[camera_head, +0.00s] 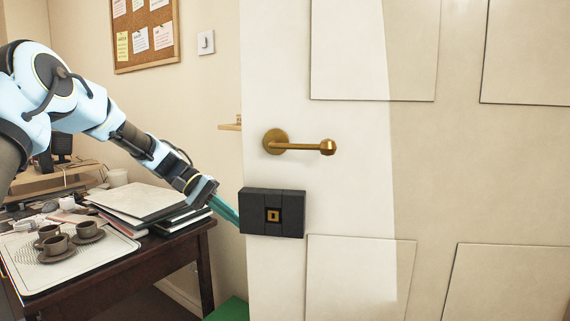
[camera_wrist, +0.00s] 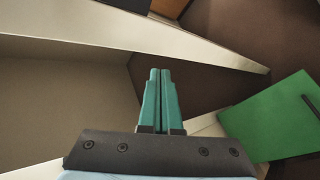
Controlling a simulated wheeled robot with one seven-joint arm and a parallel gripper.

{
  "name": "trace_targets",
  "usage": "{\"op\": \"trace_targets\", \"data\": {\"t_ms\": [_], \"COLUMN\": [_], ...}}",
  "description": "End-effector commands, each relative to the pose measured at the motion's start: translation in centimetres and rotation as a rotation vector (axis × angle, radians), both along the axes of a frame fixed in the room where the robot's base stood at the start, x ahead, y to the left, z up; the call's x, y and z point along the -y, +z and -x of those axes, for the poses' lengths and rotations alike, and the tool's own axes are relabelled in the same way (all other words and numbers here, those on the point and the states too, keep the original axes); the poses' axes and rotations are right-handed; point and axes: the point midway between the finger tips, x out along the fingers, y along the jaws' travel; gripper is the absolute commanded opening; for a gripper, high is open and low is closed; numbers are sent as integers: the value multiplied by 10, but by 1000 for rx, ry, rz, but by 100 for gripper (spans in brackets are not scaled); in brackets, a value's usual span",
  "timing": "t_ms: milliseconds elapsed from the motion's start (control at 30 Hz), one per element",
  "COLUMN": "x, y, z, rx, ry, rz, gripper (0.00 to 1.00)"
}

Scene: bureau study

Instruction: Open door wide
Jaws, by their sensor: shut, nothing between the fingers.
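A cream panelled door (camera_head: 345,130) fills the right half of the head view, standing ajar, with its free edge on the left. It has a brass lever handle (camera_head: 300,147) and, below it, a black lock box (camera_head: 272,212) with a brass keyhole plate. My gripper (camera_head: 224,209) is at the door's left edge, beside the lock box. Its teal fingers run toward the box and their tips are hidden there; I cannot tell whether they touch the door. In the wrist view my gripper (camera_wrist: 160,74) has its fingers together, with nothing between them.
A dark wooden desk (camera_head: 130,262) stands left of the door, under my arm. It holds stacked folders (camera_head: 140,200) and a tray (camera_head: 35,268) with several brown cups. A green object (camera_wrist: 275,118) is low beside the door. A corkboard (camera_head: 147,32) hangs behind.

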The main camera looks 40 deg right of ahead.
Motion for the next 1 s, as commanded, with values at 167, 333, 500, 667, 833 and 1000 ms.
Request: {"op": "trace_targets", "data": {"t_ms": [167,333,500,667,833,1000], "x": [33,63,85,92,97,109], "y": [29,65,102,122,125,126], "z": [8,14,16,14,26,53], "rx": [-92,-200,-316,-378,-387,-387], "ry": [-64,-135,-208,-249,-257,-257], "rz": [114,257,425,528,542,539], "gripper": [0,0,0,0,0,0]}}
